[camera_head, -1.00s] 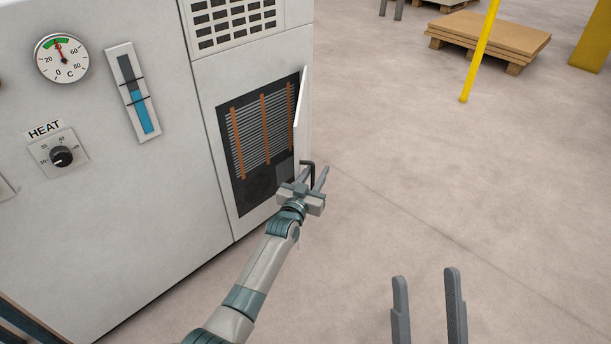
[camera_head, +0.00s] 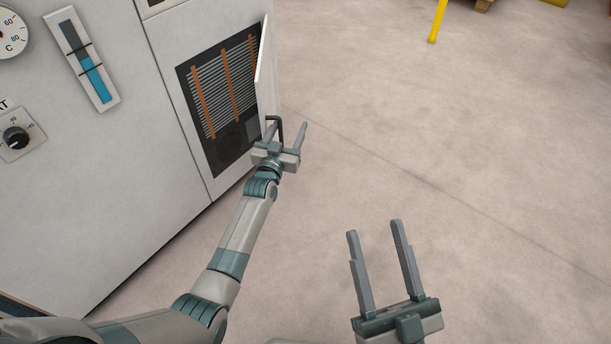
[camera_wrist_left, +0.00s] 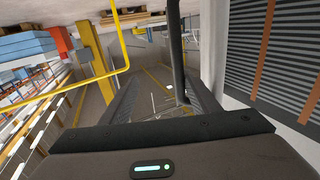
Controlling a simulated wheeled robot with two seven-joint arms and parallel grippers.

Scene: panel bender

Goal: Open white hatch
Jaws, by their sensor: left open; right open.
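The white hatch (camera_head: 263,52) stands swung out from the machine's front, seen nearly edge-on at the right side of its opening. Its dark bent handle (camera_head: 276,120) is near the hatch's lower end. My left gripper (camera_head: 288,128) is open at the handle, with its fingers pointing up in the head view. In the left wrist view a dark bar (camera_wrist_left: 177,50), likely the handle, passes between the spread fingers; I cannot tell whether they touch it. My right gripper (camera_head: 374,228) is open and empty above the floor.
Behind the hatch is a dark opening with a louvred grille (camera_head: 222,85) and orange strips. The white machine (camera_head: 120,165) fills the left, with a blue level gauge (camera_head: 88,68) and a dial knob (camera_head: 16,137). The floor to the right is clear up to a yellow post (camera_head: 438,20).

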